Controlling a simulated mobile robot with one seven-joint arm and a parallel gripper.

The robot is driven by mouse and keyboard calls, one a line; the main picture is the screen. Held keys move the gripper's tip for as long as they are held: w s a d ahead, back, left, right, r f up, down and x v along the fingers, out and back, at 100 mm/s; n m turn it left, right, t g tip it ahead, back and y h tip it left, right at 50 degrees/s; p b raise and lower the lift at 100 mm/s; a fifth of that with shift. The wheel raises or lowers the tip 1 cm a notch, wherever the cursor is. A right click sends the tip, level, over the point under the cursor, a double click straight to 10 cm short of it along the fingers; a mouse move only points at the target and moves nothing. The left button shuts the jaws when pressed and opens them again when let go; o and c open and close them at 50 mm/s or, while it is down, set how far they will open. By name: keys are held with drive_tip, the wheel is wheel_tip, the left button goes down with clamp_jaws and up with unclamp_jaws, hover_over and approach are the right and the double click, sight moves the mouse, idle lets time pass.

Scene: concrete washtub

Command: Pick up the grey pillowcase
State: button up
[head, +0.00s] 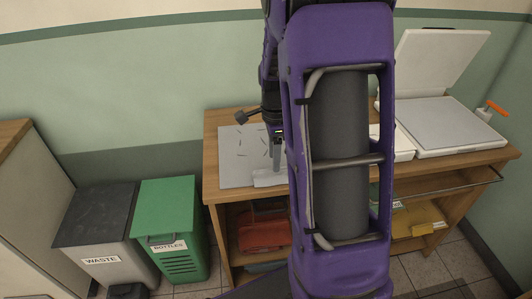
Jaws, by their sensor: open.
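A flat light-grey piece (268,178) lies at the front edge of the wooden table, partly hidden by my purple arm. It may be the grey pillowcase, but it is too small to be sure. Behind it lies a pale grey sheet (236,150) with several thin dark marks. My gripper (277,150) is open and points down over the table by the sheet's right part, just behind the light-grey piece. I cannot tell whether it touches anything.
A white press (455,125) with a raised lid and orange handle stands on the table at right. A red item (262,232) sits on the shelf below. A green bottles bin (168,225) and a grey waste bin (98,235) stand left of the table.

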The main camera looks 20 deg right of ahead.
drive_tip(key=f, duration=0.2)
drive_tip(key=f+b, duration=0.1)
drive_tip(key=f, duration=0.2)
drive_tip(key=shift+w+f, duration=0.2)
drive_tip(key=shift+f, duration=0.15)
clamp_jaws()
